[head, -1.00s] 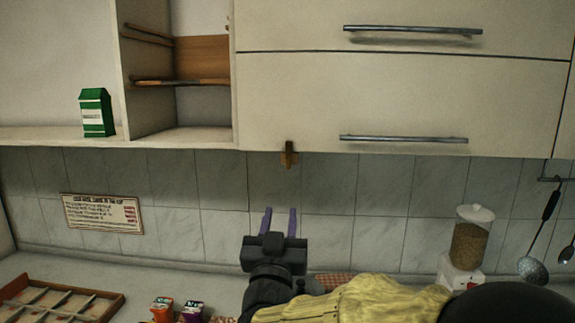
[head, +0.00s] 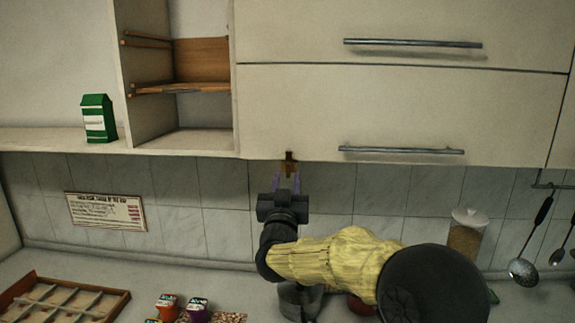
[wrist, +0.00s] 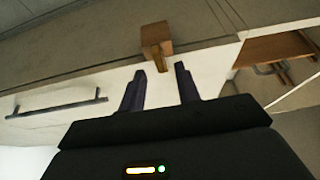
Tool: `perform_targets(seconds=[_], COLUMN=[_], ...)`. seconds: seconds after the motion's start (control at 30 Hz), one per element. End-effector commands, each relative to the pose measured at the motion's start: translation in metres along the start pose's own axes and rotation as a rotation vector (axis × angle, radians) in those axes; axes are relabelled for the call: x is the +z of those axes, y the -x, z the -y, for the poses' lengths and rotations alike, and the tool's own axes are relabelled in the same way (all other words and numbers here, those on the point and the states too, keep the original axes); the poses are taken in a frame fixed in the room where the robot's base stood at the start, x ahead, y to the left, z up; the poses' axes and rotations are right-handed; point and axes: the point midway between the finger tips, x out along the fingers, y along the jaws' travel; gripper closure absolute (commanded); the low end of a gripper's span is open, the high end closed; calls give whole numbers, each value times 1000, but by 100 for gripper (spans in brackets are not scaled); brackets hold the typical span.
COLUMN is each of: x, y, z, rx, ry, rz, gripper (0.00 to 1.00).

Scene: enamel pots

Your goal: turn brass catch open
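The brass catch (head: 289,157) sits at the bottom edge of the white cabinet front (head: 400,110), near its left end. In the wrist view the catch (wrist: 157,44) is a small brown block with a brass tongue pointing toward my fingers. My gripper (head: 286,182) is just below the catch, pointing up at it. In the wrist view my gripper (wrist: 160,75) is open, with its two dark purple fingers apart and nothing between them. The tongue lies just beyond the fingertips, roughly between them; I cannot tell whether they touch.
An open shelf (head: 185,140) is left of the cabinet, with a green carton (head: 98,118) on the ledge. Below are a wooden divided tray (head: 62,303), small orange and purple cups, and a grain jar (head: 466,238). Utensils hang at right.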

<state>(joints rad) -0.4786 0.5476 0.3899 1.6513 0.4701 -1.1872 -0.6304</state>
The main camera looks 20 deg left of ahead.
Motion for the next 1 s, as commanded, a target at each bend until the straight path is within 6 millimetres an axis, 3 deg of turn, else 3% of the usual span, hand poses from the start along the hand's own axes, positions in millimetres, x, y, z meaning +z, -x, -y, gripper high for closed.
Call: perform_targets(seconds=[0.03, 0.2, 0.57, 0.73, 1.0], x=[-3, -1, 0, 0, 1], y=[-11, -29, -33, -33, -33], z=[-1, -1, 0, 0, 0], rx=[2, 1, 1, 1, 4], ry=[0, 0, 0, 0, -8], rz=[1, 1, 0, 0, 0], gripper=[67, 67, 67, 100, 100])
